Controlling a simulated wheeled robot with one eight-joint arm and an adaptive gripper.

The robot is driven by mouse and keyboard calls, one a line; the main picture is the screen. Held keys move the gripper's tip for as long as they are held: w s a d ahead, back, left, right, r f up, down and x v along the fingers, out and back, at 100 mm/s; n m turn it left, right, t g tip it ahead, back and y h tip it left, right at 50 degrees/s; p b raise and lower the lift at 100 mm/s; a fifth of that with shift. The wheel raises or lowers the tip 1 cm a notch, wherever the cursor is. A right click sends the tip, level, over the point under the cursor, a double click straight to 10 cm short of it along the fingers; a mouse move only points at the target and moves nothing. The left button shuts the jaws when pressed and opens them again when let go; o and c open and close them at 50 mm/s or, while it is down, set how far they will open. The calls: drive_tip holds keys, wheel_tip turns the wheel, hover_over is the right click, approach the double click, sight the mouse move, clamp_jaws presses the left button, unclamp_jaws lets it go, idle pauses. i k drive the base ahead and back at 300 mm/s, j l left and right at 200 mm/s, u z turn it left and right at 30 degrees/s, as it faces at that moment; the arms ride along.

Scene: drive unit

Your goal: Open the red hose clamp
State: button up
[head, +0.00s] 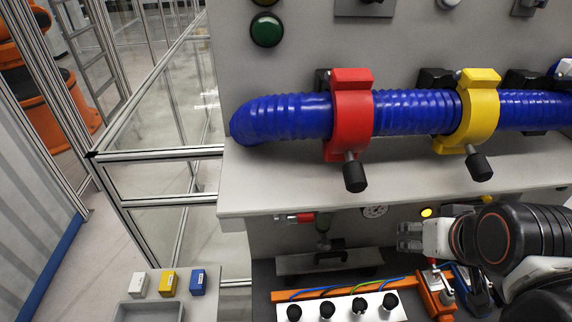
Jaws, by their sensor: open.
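The red hose clamp (351,115) sits around the blue ribbed hose (280,118) in the upper middle of the head view. Its black-knobbed handle (354,176) hangs below it, pointing down. The clamp looks closed around the hose. A yellow hose clamp (480,110) with a similar black knob sits to its right on the same hose. My gripper (408,236) is open and empty at the lower right, pointing left. It is below the shelf edge, lower than the red clamp and to its right, apart from both clamps.
A grey shelf (270,185) runs under the hose. Below are a gauge (375,211), a lit yellow lamp (427,212) and a white panel with several black knobs (340,307). Small white, yellow and blue boxes (168,282) stand at lower left. An aluminium-framed fence (160,154) stands left.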

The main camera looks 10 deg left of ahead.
sight(350, 88)
drive_tip(key=k+j+u, duration=0.15)
drive_tip(key=u, duration=0.25)
drive_tip(key=k, duration=0.8)
